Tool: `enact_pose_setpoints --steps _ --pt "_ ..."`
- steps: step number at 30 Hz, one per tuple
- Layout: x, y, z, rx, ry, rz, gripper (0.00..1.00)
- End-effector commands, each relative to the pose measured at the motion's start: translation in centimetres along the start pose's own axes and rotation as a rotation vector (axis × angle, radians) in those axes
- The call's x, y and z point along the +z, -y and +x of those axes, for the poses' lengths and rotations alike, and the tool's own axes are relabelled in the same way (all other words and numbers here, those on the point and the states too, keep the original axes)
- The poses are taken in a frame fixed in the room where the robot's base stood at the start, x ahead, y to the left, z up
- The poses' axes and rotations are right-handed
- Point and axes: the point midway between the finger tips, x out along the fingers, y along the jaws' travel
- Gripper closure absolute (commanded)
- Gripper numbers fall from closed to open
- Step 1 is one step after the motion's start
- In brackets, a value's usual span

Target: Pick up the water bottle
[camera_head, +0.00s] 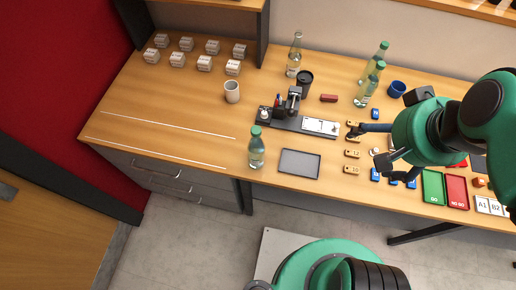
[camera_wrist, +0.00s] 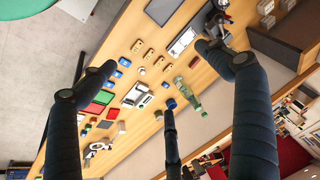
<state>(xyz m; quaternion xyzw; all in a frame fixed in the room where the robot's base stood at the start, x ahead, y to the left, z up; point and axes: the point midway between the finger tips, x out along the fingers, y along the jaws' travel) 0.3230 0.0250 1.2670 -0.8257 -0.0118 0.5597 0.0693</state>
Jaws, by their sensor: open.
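Several bottles stand on the wooden table. A green-tinted bottle (camera_head: 256,150) with a green cap stands upright near the front edge. A clearer bottle (camera_head: 294,55) stands at the back, and two green bottles (camera_head: 368,86) (camera_head: 376,62) stand close together at the back right. I cannot tell which one the task means. My gripper (camera_head: 370,143) is above the right part of the table, right of the front bottle and apart from it. In the wrist view, my gripper (camera_wrist: 158,58) has its dark fingers spread and empty, with a green bottle (camera_wrist: 188,97) beyond them.
A dark tray (camera_head: 299,163) lies right of the front bottle, with a black organiser (camera_head: 290,122) behind it. A white mug (camera_head: 232,92), a black cup (camera_head: 304,82) and a blue cup (camera_head: 397,88) stand farther back. Small blocks lie near my gripper. The table's left front is clear.

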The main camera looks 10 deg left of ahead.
Motion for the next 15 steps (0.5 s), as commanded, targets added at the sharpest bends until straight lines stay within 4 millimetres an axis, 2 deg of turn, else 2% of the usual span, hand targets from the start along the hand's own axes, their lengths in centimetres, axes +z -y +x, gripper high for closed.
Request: enact_pose_setpoints --steps 1,6,15 --pt "0.9 0.6 1.6 -0.028 0.045 0.039 0.11" --pt "4.4 3.8 6.8 -0.162 0.224 0.238 0.11" --pt "9.4 10.3 13.9 -0.393 0.549 0.698 0.11"
